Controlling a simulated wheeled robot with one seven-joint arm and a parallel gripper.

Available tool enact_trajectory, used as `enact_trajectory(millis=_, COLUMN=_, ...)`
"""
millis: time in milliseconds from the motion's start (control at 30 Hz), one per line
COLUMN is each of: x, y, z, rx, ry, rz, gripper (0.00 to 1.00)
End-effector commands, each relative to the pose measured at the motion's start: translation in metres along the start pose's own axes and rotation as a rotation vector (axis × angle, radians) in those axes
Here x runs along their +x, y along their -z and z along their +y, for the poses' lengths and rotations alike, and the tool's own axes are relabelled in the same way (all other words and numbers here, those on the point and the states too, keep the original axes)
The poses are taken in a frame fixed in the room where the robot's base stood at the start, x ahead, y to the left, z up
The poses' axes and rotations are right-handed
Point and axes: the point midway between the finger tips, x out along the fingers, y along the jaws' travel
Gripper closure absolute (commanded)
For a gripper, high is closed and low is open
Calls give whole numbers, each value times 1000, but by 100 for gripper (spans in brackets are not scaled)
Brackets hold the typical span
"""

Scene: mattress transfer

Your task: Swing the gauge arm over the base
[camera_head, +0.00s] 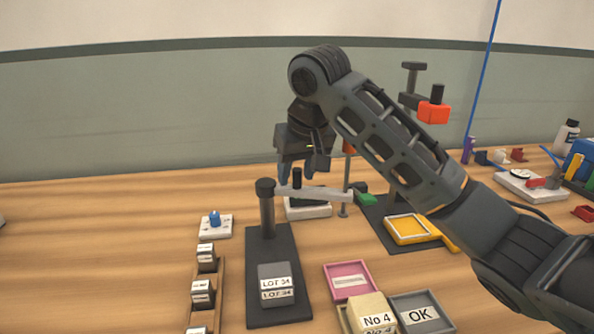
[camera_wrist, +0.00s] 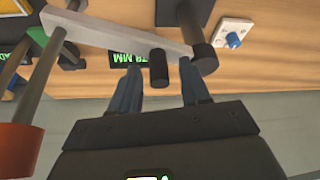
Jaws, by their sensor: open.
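The gauge arm (camera_head: 325,193) is a light grey bar on top of a dark post (camera_head: 267,215). It points right, away from the dark base (camera_head: 259,257), and an upright rod stands at its free end. A block marked LOT 34 (camera_head: 276,285) sits on the base. My gripper (camera_head: 303,175) is open above the bar near the post. In the wrist view the bar (camera_wrist: 110,36) carries a short black knob (camera_wrist: 158,68). My open fingers (camera_wrist: 160,88) stand on either side of the knob, with gaps; whether they touch the bar I cannot tell.
A display box (camera_head: 308,212) stands behind the bar. A white plate with a blue knob (camera_head: 215,226) lies left of the post. Labelled blocks in a wooden rack (camera_head: 220,290), a pink tray (camera_head: 369,271) and a grey OK tray (camera_head: 444,323) flank the base. A yellow tray (camera_head: 429,232) lies right.

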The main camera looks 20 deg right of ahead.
Motion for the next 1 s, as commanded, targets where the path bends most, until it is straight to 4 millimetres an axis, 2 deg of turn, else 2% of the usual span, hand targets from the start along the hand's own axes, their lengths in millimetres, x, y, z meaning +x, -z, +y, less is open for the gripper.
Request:
enact_trajectory(millis=200, x=0, y=0, z=0, rx=0, ry=0, rz=0, gripper=54)
enact_trajectory(millis=667, x=0, y=0, z=0, rx=0, ry=0, rz=0, gripper=98)
enact_trajectory(millis=1000, x=0, y=0, z=0, rx=0, ry=0, rz=1, gripper=100)
